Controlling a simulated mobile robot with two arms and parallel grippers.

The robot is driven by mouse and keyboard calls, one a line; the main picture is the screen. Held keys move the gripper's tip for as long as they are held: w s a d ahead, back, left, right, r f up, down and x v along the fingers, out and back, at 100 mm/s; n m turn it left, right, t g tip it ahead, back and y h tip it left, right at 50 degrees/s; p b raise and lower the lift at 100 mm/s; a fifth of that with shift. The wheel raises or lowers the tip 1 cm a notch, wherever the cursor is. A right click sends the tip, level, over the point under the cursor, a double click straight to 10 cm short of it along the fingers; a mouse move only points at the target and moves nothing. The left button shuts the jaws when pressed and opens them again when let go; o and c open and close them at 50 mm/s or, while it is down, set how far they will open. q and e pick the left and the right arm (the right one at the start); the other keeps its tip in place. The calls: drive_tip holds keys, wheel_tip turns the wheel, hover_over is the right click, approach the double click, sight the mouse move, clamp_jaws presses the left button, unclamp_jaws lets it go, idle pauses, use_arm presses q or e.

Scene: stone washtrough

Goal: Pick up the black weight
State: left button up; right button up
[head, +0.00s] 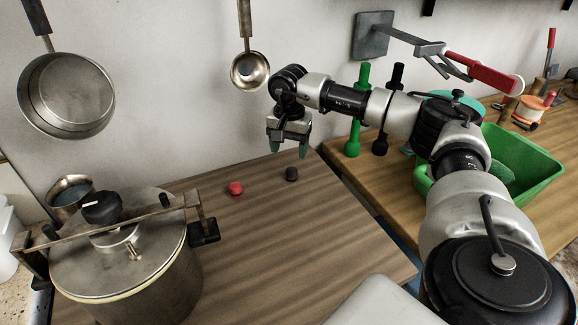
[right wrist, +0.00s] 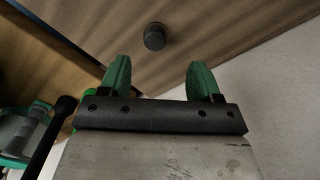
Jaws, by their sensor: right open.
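The black weight (head: 291,174) is a small dark round piece on the striped wooden table, right of a similar red weight (head: 236,188). In the right wrist view the black weight (right wrist: 155,36) lies on the wood beyond the fingertips, between their lines. My right gripper (head: 290,150) is open and empty, pointing down above the table near the black weight. Its green fingers stand apart in the right wrist view (right wrist: 158,75), with nothing between them. My left gripper is not in view.
A large metal pot (head: 150,275) with a clamped lid stands at the left. A ladle (head: 249,70) and a pan (head: 66,95) hang on the wall.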

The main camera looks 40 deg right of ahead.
sight(291, 169)
drive_tip(key=f, duration=0.6)
drive_tip(key=shift+s+d+f, duration=0.15)
drive_tip(key=shift+s+f, duration=0.1)
drive_tip(key=shift+f, duration=0.05)
drive_tip(key=c, duration=1)
drive_tip(key=shift+o, duration=0.2)
drive_tip(key=shift+r, duration=0.2)
